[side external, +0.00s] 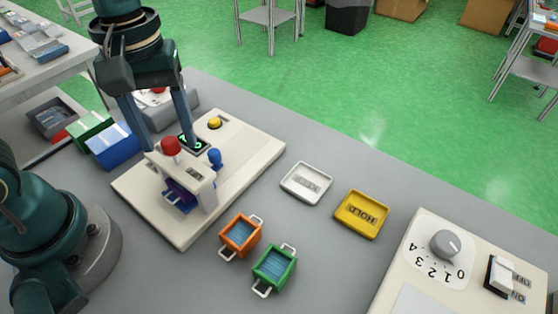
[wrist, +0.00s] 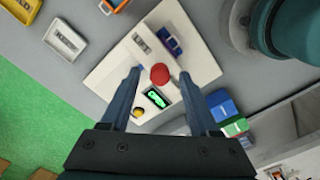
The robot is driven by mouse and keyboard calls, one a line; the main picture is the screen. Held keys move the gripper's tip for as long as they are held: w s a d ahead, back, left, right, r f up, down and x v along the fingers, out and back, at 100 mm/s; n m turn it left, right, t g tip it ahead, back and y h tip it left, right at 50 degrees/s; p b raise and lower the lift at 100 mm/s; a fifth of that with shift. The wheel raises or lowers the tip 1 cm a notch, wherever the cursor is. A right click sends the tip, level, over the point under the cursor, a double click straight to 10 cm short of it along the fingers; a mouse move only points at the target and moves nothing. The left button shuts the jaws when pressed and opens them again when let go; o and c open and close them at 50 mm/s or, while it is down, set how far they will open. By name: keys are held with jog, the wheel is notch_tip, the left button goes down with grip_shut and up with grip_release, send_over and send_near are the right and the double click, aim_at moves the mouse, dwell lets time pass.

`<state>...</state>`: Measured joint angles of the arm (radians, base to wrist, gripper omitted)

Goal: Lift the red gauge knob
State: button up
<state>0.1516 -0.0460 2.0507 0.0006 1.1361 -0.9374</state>
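The red knob (side external: 170,145) is a round red ball on top of the small white gauge stand (side external: 205,187), which is fixed on a cream base board (side external: 250,150). It also shows in the wrist view (wrist: 159,75). My gripper (side external: 169,146) points down with its two blue-grey fingers apart. In the wrist view the gripper (wrist: 160,74) has one fingertip on each side of the red knob, with gaps visible. Whether the fingertips are level with the knob is hard to tell. A blue knob (side external: 214,157) stands close to one finger.
A green-lit display (wrist: 157,98) and yellow button (side external: 214,123) are on the base board. A dark blue tray (side external: 180,195) sits in the stand. Orange (side external: 240,236) and green (side external: 273,267) baskets, white (side external: 306,183) and yellow (side external: 361,213) trays and a dial panel (side external: 420,270) lie right.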

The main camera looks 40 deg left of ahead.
aim_at(168, 140)
jog(key=shift+r, duration=2.55)
jog(key=shift+a+r, duration=0.15)
jog(key=shift+r, duration=0.15)
jog(key=s+a+f+m+t, duration=0.1)
jog(key=m+t, duration=0.1)
jog(key=m, duration=0.1)
jog(key=s+f+m+t, duration=0.1)
jog(key=m, duration=0.2)
jog(key=s+a+f+m+t, duration=0.1)
jog(key=m+t, duration=0.1)
jog(key=m, duration=0.1)
jog(key=shift+s+a+t, duration=0.1)
jog(key=shift+a+t, duration=0.2)
jog(key=shift+a, duration=0.05)
